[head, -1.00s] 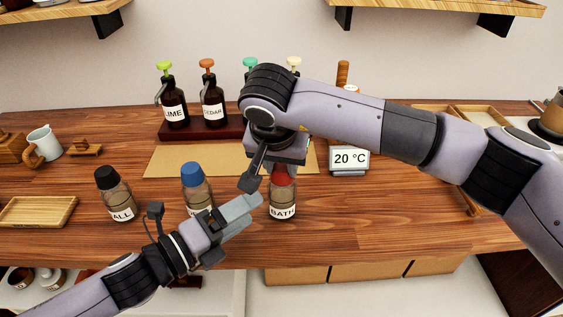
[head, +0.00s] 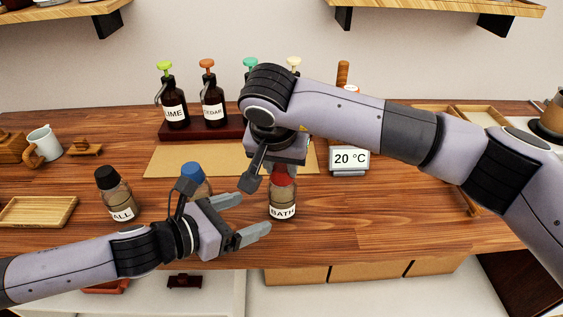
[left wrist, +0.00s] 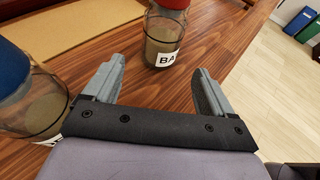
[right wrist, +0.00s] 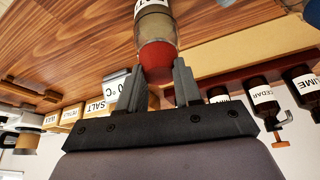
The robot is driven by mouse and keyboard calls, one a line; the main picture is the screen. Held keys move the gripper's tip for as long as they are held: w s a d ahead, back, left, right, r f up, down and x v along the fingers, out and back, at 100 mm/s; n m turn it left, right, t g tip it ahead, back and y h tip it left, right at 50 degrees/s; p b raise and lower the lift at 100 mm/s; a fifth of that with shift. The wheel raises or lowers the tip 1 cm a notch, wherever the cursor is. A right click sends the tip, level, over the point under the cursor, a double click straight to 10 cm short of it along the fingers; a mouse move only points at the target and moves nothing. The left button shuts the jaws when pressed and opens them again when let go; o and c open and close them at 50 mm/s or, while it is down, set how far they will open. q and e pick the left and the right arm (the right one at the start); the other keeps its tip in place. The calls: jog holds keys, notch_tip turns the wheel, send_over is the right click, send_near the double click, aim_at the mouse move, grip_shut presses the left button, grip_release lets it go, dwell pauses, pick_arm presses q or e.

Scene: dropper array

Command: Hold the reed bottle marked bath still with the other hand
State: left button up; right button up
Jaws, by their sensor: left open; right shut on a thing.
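The reed bottle marked BATH (head: 283,201) stands upright on the wooden counter, with a red cap (right wrist: 157,57) and a pale brown body. My right gripper (right wrist: 158,82) is shut on the red cap from above. In the left wrist view the bottle (left wrist: 164,42) is ahead, beyond the fingertips. My left gripper (head: 257,214) is open, its two fingers pointing at the bottle from the left, with a gap between them and the glass. The blue-capped bottle (head: 192,177) is partly hidden behind my left gripper. The black-capped bottle marked ALL (head: 117,195) stands farther left.
Pump bottles marked LIME (head: 175,108) and CEDAR (head: 213,105) stand on a dark rack at the back. A tan mat (head: 190,160) lies before them. A 20 °C display (head: 349,160) stands to the right. The counter right of the BATH bottle is clear.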

aim_at(271, 207)
pick_arm(q)
jog(key=x, duration=0.9)
jog(key=shift+w+d, duration=0.2)
jog(key=shift+d, duration=0.15)
jog(key=c, duration=0.9)
jog(key=shift+o, duration=0.2)
jog(key=shift+c, duration=0.8)
jog(key=shift+a+f, duration=0.1)
jog(key=shift+f, duration=0.25)
